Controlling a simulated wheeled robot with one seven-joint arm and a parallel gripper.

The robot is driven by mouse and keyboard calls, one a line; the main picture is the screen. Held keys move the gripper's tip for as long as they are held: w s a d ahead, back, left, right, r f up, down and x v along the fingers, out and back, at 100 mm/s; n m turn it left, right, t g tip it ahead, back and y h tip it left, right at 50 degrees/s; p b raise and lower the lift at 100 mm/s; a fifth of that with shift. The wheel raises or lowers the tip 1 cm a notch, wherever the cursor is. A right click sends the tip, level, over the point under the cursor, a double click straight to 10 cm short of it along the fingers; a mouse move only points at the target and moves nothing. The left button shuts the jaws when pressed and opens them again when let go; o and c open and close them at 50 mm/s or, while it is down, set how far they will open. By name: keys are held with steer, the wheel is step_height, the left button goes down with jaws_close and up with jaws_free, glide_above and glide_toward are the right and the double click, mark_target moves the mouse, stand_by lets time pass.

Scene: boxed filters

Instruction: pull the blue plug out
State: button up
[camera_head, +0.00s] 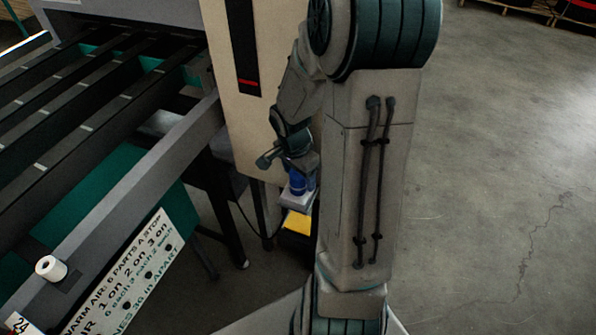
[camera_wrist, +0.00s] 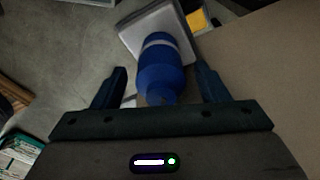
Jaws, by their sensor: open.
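The blue plug (camera_wrist: 160,72) is a rounded blue body with a pale ring, set against a grey-white socket box (camera_wrist: 151,28) in the wrist view. My gripper (camera_wrist: 163,82) is open, with one dark finger on each side of the plug and visible gaps between. In the head view the blue plug (camera_head: 297,183) shows small beside my arm, at the grey-white box (camera_head: 296,200) low on the cream cabinet. My gripper (camera_head: 290,165) is just above it there, partly hidden by my own arm.
The cream cabinet (camera_head: 215,62) stands behind the plug. A yellow-topped item (camera_head: 296,222) is below the box. A slatted conveyor table (camera_head: 75,105) with a white roll (camera_head: 51,268) on its rail fills the left. The floor (camera_head: 490,180) at right is clear.

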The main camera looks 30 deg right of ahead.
steer(key=shift+c, duration=0.3)
steer(key=c, duration=1.1)
steer(key=shift+o, duration=0.2)
steer(key=shift+r, duration=0.2)
steer(key=shift+r+p, duration=2.05)
steer(key=shift+r, duration=0.6)
step_height(320, 180, up, 9)
steer(key=p, duration=0.6)
